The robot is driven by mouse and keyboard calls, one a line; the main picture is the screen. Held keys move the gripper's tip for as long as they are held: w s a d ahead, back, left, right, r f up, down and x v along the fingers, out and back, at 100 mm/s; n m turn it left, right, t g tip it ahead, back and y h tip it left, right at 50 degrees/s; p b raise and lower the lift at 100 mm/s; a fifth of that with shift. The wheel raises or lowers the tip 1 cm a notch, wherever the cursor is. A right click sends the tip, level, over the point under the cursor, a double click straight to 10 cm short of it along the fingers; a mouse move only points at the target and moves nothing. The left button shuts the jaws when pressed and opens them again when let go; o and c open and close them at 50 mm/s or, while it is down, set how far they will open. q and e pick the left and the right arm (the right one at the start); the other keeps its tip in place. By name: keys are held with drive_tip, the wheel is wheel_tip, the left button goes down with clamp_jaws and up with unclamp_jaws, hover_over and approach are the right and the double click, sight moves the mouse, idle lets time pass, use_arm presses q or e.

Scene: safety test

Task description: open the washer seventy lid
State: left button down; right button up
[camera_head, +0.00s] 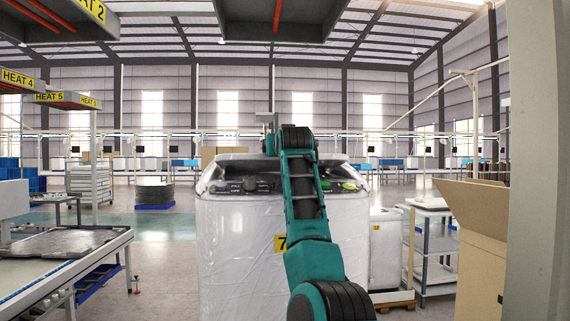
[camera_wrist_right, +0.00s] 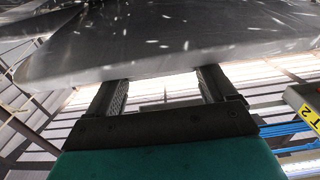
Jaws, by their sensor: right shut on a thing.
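The washer (camera_head: 235,245) stands straight ahead, wrapped in clear plastic, with a yellow label (camera_head: 281,243) whose 7 shows and whose rest is hidden by my right arm. Its lid (camera_head: 240,157) shows as a pale edge above a dark band with controls; how far it is raised I cannot tell. My right arm reaches over the washer's front to its top. In the right wrist view my right gripper (camera_wrist_right: 157,82) has its two fingers apart, shut on the lid (camera_wrist_right: 170,45), whose grey sheet fills the top of that view. My left gripper is not in view.
A work table (camera_head: 75,262) with a metal sheet stands at the left. A grey shelf cart (camera_head: 432,250) and an open cardboard box (camera_head: 478,245) stand at the right, near a pillar (camera_head: 535,160). A smaller white wrapped unit (camera_head: 386,250) is beside the washer. Floor is free left of the washer.

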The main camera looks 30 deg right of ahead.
drive_tip(key=r, duration=0.3)
drive_tip(key=w+r, duration=0.1)
drive_tip(key=r, duration=0.1)
drive_tip(key=shift+w+d+r, duration=0.1)
drive_tip(key=shift+d, duration=0.15)
drive_tip(key=shift+w+d+r, duration=0.15)
drive_tip(key=shift+w+r, duration=0.15)
drive_tip(key=shift+r, duration=0.5)
drive_tip(key=o, duration=1.3)
drive_tip(key=shift+f, duration=0.1)
drive_tip(key=shift+s+f+b, duration=0.15)
drive_tip(key=shift+s+b, duration=0.05)
drive_tip(key=shift+b, duration=0.2)
drive_tip(key=b+v, duration=0.6)
drive_tip(key=v, duration=0.6)
drive_tip(key=shift+s+b, duration=0.2)
drive_tip(key=shift+b, duration=0.1)
